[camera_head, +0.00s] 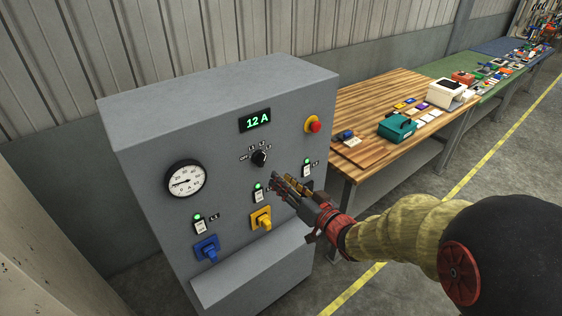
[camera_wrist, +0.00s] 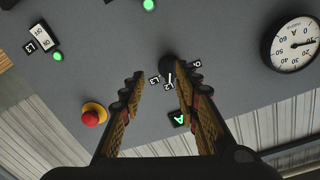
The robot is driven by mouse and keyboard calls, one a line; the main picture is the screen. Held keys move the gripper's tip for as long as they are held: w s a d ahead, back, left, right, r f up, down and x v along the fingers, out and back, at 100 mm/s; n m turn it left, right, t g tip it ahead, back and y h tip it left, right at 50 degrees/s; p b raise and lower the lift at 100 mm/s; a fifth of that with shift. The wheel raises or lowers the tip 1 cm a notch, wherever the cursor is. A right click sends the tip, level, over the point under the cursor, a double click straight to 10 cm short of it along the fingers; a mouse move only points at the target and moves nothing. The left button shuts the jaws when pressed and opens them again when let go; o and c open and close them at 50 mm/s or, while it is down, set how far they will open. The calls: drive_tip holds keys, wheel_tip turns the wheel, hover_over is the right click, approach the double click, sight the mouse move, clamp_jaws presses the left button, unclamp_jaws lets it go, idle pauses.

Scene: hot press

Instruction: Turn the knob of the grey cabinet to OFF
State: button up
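The grey cabinet (camera_head: 215,110) stands upright with its panel facing me. Its black knob (camera_head: 259,158) sits below the green "12 A" display, with small labels in an arc around it. The labels are too small to read surely in the head view. In the wrist view the knob (camera_wrist: 168,66) shows upside down, near the right finger's tip, with a white mark towards the labels. My gripper (camera_head: 276,181) is in front of the panel, just below and right of the knob. In the wrist view my gripper (camera_wrist: 162,85) is open and empty, with no clear contact with the knob.
A red emergency button (camera_head: 314,125) on a yellow base is right of the knob. A round gauge (camera_head: 186,180) is at left. Lit green lamps and switches line the panel, above a blue handle (camera_head: 207,249) and a yellow handle (camera_head: 261,218). A wooden workbench (camera_head: 375,98) stands right.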

sight(264, 163)
drive_tip(key=shift+y, duration=0.3)
drive_tip(key=w+a, duration=0.1)
drive_tip(key=w, duration=0.1)
drive_tip(key=w+a+r, duration=0.1)
drive_tip(key=w+a, duration=0.3)
drive_tip(key=shift+a+r, duration=0.1)
drive_tip(key=shift+r, duration=0.2)
drive_tip(key=shift+c, duration=0.6)
clamp_jaws()
